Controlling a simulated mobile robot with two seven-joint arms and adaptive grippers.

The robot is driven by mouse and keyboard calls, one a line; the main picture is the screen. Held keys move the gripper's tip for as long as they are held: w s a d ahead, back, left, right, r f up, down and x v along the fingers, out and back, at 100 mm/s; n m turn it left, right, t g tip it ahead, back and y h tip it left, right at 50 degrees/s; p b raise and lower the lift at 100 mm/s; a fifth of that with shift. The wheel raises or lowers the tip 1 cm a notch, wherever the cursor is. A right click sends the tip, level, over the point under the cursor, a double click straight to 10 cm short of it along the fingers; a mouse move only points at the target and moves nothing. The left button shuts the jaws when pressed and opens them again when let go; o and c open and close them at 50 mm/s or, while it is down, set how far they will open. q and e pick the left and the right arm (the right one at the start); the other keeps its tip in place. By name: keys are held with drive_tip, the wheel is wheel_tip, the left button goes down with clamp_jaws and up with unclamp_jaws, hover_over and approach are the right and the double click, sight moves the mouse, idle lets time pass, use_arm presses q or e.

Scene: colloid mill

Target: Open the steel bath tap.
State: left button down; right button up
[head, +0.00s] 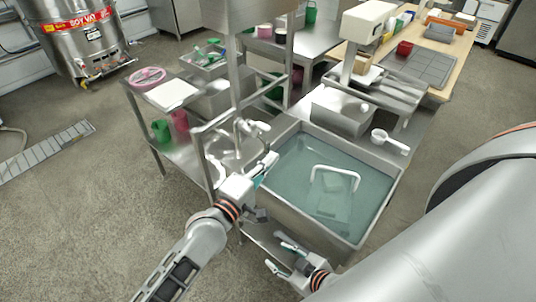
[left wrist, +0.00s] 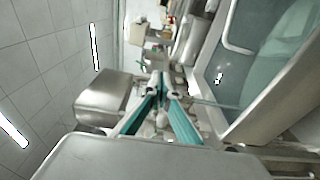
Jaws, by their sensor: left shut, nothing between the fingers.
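The steel bath tap (head: 250,128) stands at the left rim of the water bath (head: 311,234), on the steel bench side. My left gripper (head: 268,167) is shut and empty, just in front of and below the tap in the head view. In the left wrist view its teal fingers (left wrist: 160,88) come together at the tips. The tap is hard to make out there beyond the fingertips, so I cannot tell whether they touch it. My right gripper (head: 283,256) is low in front of the bath, its fingers spread and empty.
A white handle (head: 335,169) rises from the water. A white scoop (head: 390,141) lies at the bath's back right. A steel post (head: 234,75) stands behind the tap. A bench at left holds a pink coil (head: 147,77) and a tray (head: 172,94).

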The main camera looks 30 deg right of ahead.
use_arm(q)
drive_tip(key=shift+s+d, duration=0.1)
drive_tip(key=shift+s, duration=0.65)
